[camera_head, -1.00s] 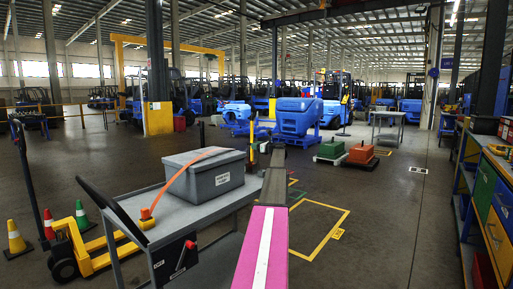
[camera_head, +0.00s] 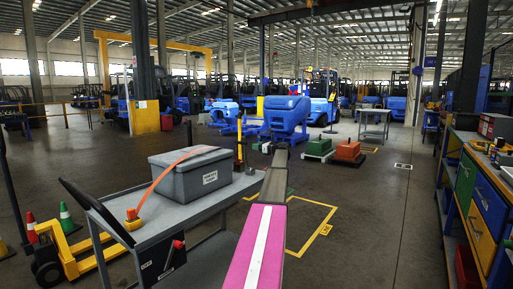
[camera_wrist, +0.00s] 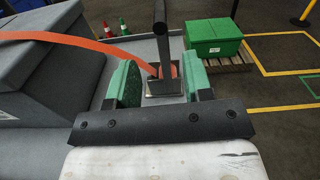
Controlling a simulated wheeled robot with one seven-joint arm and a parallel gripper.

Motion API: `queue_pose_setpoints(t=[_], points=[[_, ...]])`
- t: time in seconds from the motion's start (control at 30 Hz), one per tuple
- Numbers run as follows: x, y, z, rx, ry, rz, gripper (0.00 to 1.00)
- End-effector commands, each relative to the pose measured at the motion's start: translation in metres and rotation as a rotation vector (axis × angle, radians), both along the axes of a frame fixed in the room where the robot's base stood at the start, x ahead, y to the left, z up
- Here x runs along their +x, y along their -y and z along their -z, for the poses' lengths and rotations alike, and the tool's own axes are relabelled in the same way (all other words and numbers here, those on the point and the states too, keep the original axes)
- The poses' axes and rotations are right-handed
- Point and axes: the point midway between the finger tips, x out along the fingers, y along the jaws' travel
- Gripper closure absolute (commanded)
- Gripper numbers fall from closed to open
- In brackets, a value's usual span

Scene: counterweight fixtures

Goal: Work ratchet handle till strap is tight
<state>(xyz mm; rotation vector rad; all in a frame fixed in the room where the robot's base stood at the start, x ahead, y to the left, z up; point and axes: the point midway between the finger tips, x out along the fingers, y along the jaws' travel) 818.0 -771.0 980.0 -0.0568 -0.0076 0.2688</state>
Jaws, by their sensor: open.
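A grey lidded box (camera_head: 190,172) stands on a grey cart (camera_head: 165,215). An orange strap (camera_head: 165,180) runs from an orange anchor (camera_head: 132,221) on the cart's near left corner up over the box lid. In the wrist view, the strap (camera_wrist: 88,42) leaves the box on the left and curves down to the ratchet (camera_wrist: 165,80). The ratchet's dark grey handle (camera_wrist: 161,40) stands up from it. My gripper (camera_wrist: 160,85) is open, its green-padded fingers on either side of the ratchet as seen. I cannot tell whether either finger touches it. In the head view my gripper is not clearly visible.
Beyond the cart, a green block (camera_head: 318,147) and a red block (camera_head: 347,150) rest on low pallets. A yellow pallet truck (camera_head: 70,250) and cones (camera_head: 66,217) stand at left. A workbench with drawers (camera_head: 480,200) lines the right.

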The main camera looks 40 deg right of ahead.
Motion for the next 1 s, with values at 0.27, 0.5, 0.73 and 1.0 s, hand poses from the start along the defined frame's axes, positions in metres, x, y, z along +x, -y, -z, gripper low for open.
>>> queue_pose_setpoints(t=[0.27,0.5,0.73,1.0], points=[[0.004,-0.001,0.000,-0.129,0.036,0.000,0.54],[0.015,-0.004,0.000,-0.139,0.038,-0.001,0.54],[0.046,-0.011,0.000,-0.138,0.038,-0.001,0.54],[0.091,-0.024,0.000,-0.137,0.038,-0.001,0.54]])
